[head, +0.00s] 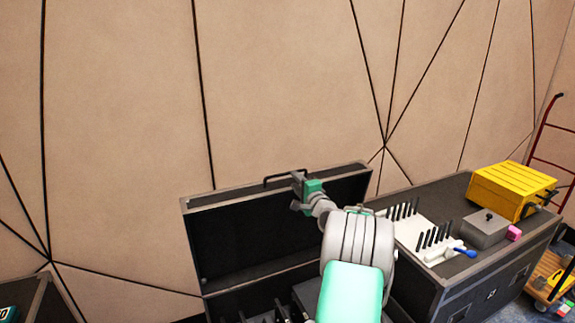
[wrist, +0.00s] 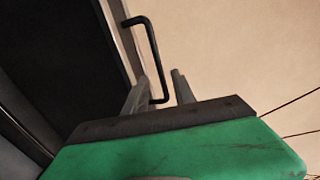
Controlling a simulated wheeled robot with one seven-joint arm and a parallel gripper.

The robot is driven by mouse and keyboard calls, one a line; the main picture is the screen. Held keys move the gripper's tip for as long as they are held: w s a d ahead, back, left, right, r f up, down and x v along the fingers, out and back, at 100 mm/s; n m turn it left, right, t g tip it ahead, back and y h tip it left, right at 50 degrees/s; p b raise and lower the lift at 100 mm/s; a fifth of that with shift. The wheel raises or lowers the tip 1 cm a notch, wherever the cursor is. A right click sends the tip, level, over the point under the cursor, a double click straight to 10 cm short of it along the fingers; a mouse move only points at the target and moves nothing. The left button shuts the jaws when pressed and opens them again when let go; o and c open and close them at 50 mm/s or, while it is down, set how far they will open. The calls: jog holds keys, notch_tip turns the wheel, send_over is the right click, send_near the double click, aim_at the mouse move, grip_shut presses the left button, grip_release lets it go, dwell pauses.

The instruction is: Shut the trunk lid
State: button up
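The trunk (head: 255,288) stands open in front of the wall. Its dark lid (head: 240,237) is raised and stands nearly upright; it also shows at the left of the wrist view (wrist: 55,55). A black bar handle (head: 283,176) sits on the lid's top edge. My gripper (head: 298,188) is at the lid's top edge by the right end of the handle. In the wrist view, the fingers (wrist: 160,88) are apart, and the lower end of the handle (wrist: 156,60) appears between them. I cannot tell whether they touch it. My arm hides part of the trunk's right side.
Right of the trunk, a dark case (head: 450,268) carries white racks with black pegs (head: 408,228), a grey box (head: 485,232) and a yellow crate (head: 510,192). A red hand truck (head: 548,135) stands far right. Another dark case (head: 45,303) is at lower left.

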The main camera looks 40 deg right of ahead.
aim_at(287, 174)
jog(key=p+x, duration=0.1)
jog(key=x, duration=0.6)
jog(key=shift+w+a, duration=0.1)
jog(key=shift+a, duration=0.1)
grip_shut()
dwell(1.0)
